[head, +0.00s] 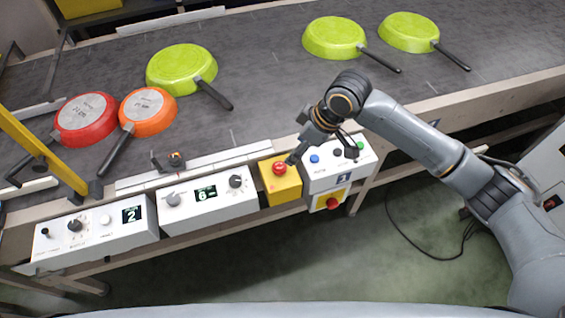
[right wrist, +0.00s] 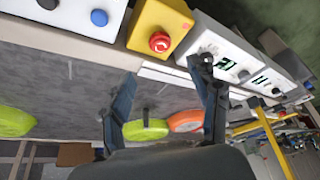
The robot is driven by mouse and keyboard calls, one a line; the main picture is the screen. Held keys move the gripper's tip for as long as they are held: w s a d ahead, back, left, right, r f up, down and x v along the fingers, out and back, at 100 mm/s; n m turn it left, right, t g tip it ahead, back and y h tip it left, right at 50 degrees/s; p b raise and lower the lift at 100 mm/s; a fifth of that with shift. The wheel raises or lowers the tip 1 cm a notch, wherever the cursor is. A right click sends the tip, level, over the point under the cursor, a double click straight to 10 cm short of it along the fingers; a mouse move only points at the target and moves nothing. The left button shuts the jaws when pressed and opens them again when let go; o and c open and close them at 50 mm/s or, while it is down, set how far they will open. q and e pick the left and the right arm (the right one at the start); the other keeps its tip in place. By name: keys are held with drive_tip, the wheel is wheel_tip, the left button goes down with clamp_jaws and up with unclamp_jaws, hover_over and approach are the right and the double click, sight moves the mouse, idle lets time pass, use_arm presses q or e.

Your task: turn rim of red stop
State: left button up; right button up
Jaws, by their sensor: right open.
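The red stop (head: 279,168) is a round mushroom button on top of a yellow box (head: 283,190) at the conveyor's front edge. It also shows in the right wrist view (right wrist: 160,42), ahead of and between the fingertips, with light markings on its face. My right gripper (head: 320,157) is above and to the right of the stop in the head view, with one finger close to it. In the right wrist view my right gripper (right wrist: 166,70) is open, with nothing between its fingers, and the stop looks clear of both. My left gripper is not in view.
A white panel (head: 340,170) with blue and green buttons adjoins the yellow box; a second red button (head: 333,203) sits below it. White control boxes (head: 210,203) stand to the left. Green, orange and red pans lie on the conveyor (head: 260,60). A yellow bar (head: 45,150) crosses the left.

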sight(281, 166)
drive_tip(key=x, duration=1.1)
drive_tip(key=shift+a+f+p, duration=0.1)
drive_tip(key=shift+f+p, duration=0.05)
drive_tip(key=shift+p, duration=0.25)
drive_tip(key=c, duration=1.2)
